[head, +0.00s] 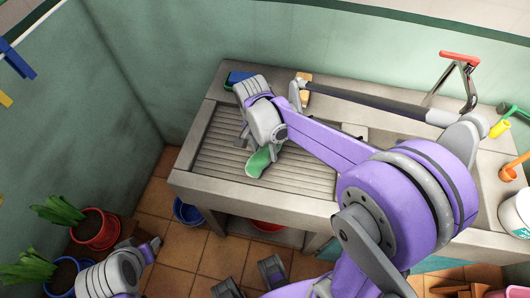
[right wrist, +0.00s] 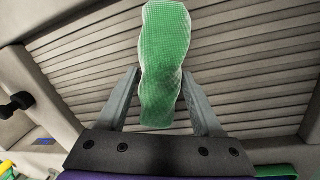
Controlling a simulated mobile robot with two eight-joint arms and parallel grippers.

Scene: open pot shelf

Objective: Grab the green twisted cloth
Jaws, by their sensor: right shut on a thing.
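The green twisted cloth (head: 262,160) is a wavy strip over the ribbed drainboard of the sink counter. In the right wrist view the cloth (right wrist: 163,60) stands lengthwise between the two grey fingers, its long end reaching past the fingertips. My right gripper (right wrist: 160,80) is shut on it. In the head view the right gripper (head: 250,142) is over the drainboard, with its wrist hiding part of the cloth. My left gripper (head: 150,248) appears at the lower left near the potted plants, away from the cloth; its finger gap is unclear.
The grey counter (head: 255,202) has a raised rim. A blue and green sponge (head: 238,78) lies at its back left. A red-handled tap (head: 460,60), a yellow item (head: 499,129) and a white tub (head: 517,212) stand right. Potted plants (head: 95,230) are on the floor at left.

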